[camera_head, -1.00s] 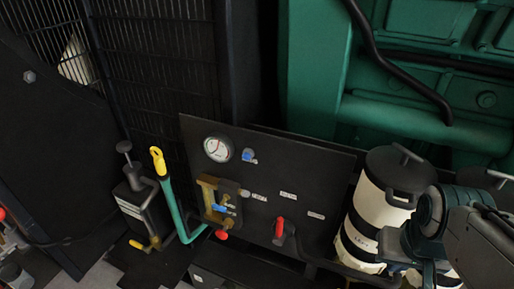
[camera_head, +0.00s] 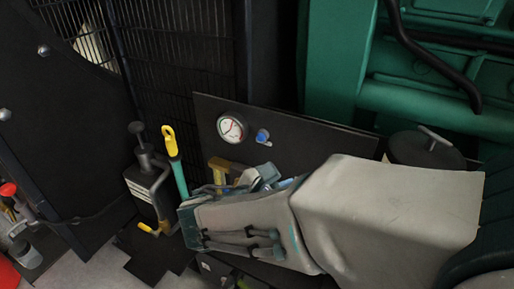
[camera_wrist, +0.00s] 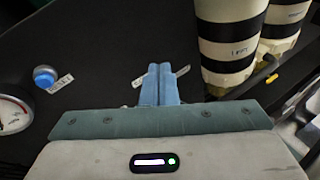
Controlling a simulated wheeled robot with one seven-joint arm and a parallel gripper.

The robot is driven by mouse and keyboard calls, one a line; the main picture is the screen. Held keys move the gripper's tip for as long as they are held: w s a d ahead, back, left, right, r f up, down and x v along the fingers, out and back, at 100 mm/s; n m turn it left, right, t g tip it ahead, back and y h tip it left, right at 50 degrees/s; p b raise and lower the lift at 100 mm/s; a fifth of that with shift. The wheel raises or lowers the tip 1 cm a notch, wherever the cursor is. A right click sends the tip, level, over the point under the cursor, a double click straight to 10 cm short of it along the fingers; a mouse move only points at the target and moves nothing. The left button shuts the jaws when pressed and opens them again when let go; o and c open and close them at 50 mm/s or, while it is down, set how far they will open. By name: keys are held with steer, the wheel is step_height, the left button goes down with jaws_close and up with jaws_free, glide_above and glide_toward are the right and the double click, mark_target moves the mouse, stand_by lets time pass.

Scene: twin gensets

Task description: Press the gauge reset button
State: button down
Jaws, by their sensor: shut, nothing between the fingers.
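The blue reset button (camera_head: 263,137) sits on the dark panel (camera_head: 207,112), just right of the round white gauge (camera_head: 232,128). In the wrist view the blue button (camera_wrist: 44,76) is at the left, with a small label beside it, and part of the gauge (camera_wrist: 12,114) shows at the left edge. My gripper (camera_wrist: 160,72) is shut and empty, its blue fingers together. It is over the panel, to the right of the button and apart from it. In the head view my arm hides the lower right of the panel, and the fingertips are hard to make out.
Striped black-and-white canisters (camera_wrist: 228,40) stand right of the panel. A hand pump (camera_head: 147,185) and a yellow-topped green handle (camera_head: 175,160) stand to the left. A yellow valve body (camera_head: 222,170) is below the gauge, partly hidden by my arm. Green engine parts (camera_head: 420,100) rise behind.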

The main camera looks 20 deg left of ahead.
mark_target(259, 139)
steer(key=s+a+n+t+y, duration=0.2)
steer(key=s+a+n, duration=0.1)
steer(key=a, duration=0.3)
steer(key=s+a+r+n+t+y, duration=0.1)
steer(key=s+a+n+t+y, duration=0.2)
steer(key=a, duration=0.4)
steer(key=shift+s+r+n+b, duration=0.25)
steer(key=shift+s+n+b, duration=0.15)
steer(key=shift+n, duration=0.1)
steer(key=w, duration=0.9)
steer(key=w+d+p, duration=0.1)
steer(key=w, duration=0.4)
steer(key=shift+d, duration=0.1)
